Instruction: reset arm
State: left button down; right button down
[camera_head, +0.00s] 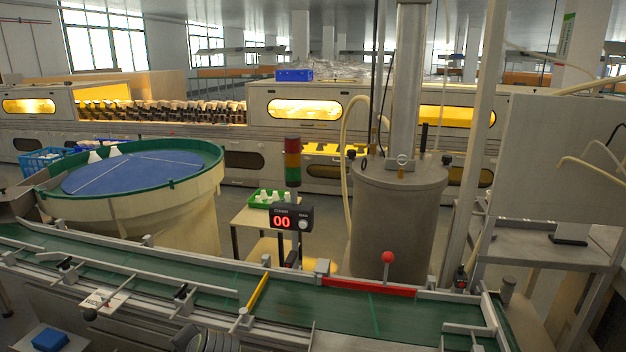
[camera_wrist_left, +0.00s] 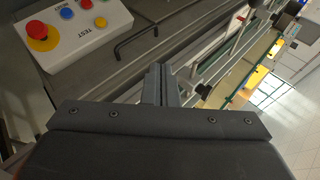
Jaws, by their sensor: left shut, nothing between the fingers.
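My left gripper (camera_wrist_left: 161,85) shows in the left wrist view, with its two grey fingers together and nothing visible between them. It is above a grey machine surface, to the right of and apart from a white control box (camera_wrist_left: 85,25). A dark ribbed part at the bottom edge of the head view may be my arm, but no fingertips can be made out there. My right gripper is in neither view.
A green conveyor (camera_head: 375,312) with metal rails runs across the front. A red-knobbed lever (camera_head: 387,258) and a display reading 00 (camera_head: 282,220) stand along it. Behind are a round feeder bowl (camera_head: 135,170) and a grey cylinder tank (camera_head: 397,215). A black handle (camera_wrist_left: 135,40) is near my fingers.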

pick_arm(q)
jog(key=s+a+f+n+h, duration=0.1)
jog(key=s+f, duration=0.2)
jog(key=s, duration=0.3)
jog(key=s+a+f+n+g+h, duration=0.1)
jog(key=s+a+f, duration=0.15)
jog(key=s, duration=0.45)
jog(key=s+a+f+n+h, duration=0.1)
jog(key=s+f+n, duration=0.15)
jog(key=s, duration=0.35)
jog(key=s+d+n+g+h, duration=0.1)
jog(key=s+d+n+h, duration=0.1)
jog(key=s, duration=1.4)
notch_tip(320, 180, down, 21)
jog(key=a+g+p, duration=0.2)
jog(key=p, duration=0.1)
jog(key=s+d+f+g+h+p, duration=0.1)
jog(key=s+f, duration=1.3)
jog(key=s, duration=0.1)
jog(key=shift+d+p, duration=0.15)
jog(key=shift+p, duration=0.2)
